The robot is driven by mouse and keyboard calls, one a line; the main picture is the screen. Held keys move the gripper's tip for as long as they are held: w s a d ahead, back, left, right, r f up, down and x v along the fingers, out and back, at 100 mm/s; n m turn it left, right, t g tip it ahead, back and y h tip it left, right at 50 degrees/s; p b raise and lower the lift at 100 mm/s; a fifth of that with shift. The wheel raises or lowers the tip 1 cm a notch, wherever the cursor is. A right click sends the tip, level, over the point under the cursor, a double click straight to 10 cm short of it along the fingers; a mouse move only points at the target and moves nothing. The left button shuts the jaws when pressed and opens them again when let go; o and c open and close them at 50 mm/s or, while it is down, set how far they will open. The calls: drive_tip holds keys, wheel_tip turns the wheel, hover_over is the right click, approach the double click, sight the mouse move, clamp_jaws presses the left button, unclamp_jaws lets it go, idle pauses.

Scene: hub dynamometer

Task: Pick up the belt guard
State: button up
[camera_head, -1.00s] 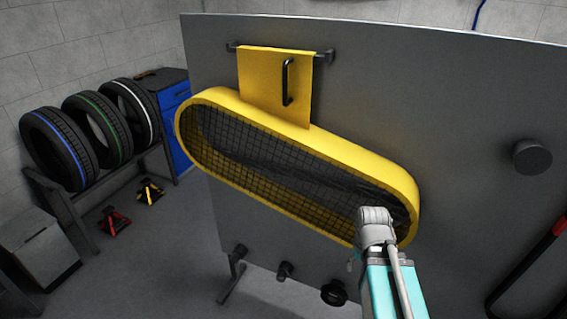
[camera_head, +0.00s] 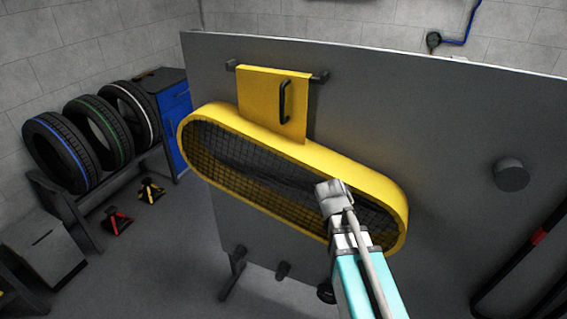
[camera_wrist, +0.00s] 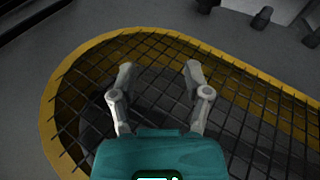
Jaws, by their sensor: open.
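The yellow belt guard (camera_head: 345,167) hangs on the upright grey panel in the head view. It is a long rounded frame with dark mesh, tilted down to the right. Its upper yellow plate (camera_head: 258,98) carries a black handle (camera_head: 285,102) and hangs at a dark bar. In the wrist view the guard's yellow rim (camera_wrist: 62,75) and mesh lie beyond my gripper (camera_wrist: 158,72). My gripper is open, its two fingers apart with nothing between them.
The grey panel (camera_head: 420,120) stands upright behind the guard, with a dark round knob (camera_head: 511,174) at right. Several tyres (camera_head: 60,150) sit on a rack at left, beside a blue cabinet (camera_head: 176,125). Red (camera_head: 117,222) and yellow (camera_head: 150,192) stands are on the floor.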

sight(317, 161)
drive_tip(key=w+a+r+m+t+h+p, duration=0.1)
drive_tip(key=w+a+r+p, duration=0.2)
drive_tip(key=r, duration=0.3)
drive_tip(key=w+a+r+m+t+h+p, duration=0.1)
drive_tip(key=w+a+r+h+p, duration=0.1)
drive_tip(key=r+p, duration=0.3)
drive_tip(key=w+a+r+m+t+h+p, duration=0.1)
drive_tip(key=w+a+r+p, duration=0.3)
drive_tip(key=r, duration=0.5)
drive_tip(key=shift+w+a+r+h+p, duration=0.1)
drive_tip(key=shift+a+h+p, duration=0.35)
drive_tip(key=shift+h, duration=0.25)
drive_tip(key=a+r+m+t+h, duration=0.1)
drive_tip(key=a+r+m+t, duration=0.1)
drive_tip(key=a+r, duration=0.2)
drive_tip(key=w+a+r+m+t+h, duration=0.1)
drive_tip(key=a+r+t+h, duration=0.1)
drive_tip(key=a, duration=0.8)
drive_tip(key=w+a+r+m+t+h, duration=0.1)
drive_tip(key=a+r+m+t+h, duration=0.1)
drive_tip(key=a+r, duration=0.3)
drive_tip(key=a+t, duration=0.1)
drive_tip(key=a, duration=0.1)
drive_tip(key=shift+a+r+m, duration=0.3)
drive_tip(key=shift+a, duration=0.1)
drive_tip(key=shift+w, duration=0.15)
drive_tip(key=x, duration=0.8)
drive_tip(key=shift+d, duration=0.3)
drive_tip(key=shift+w, duration=0.2)
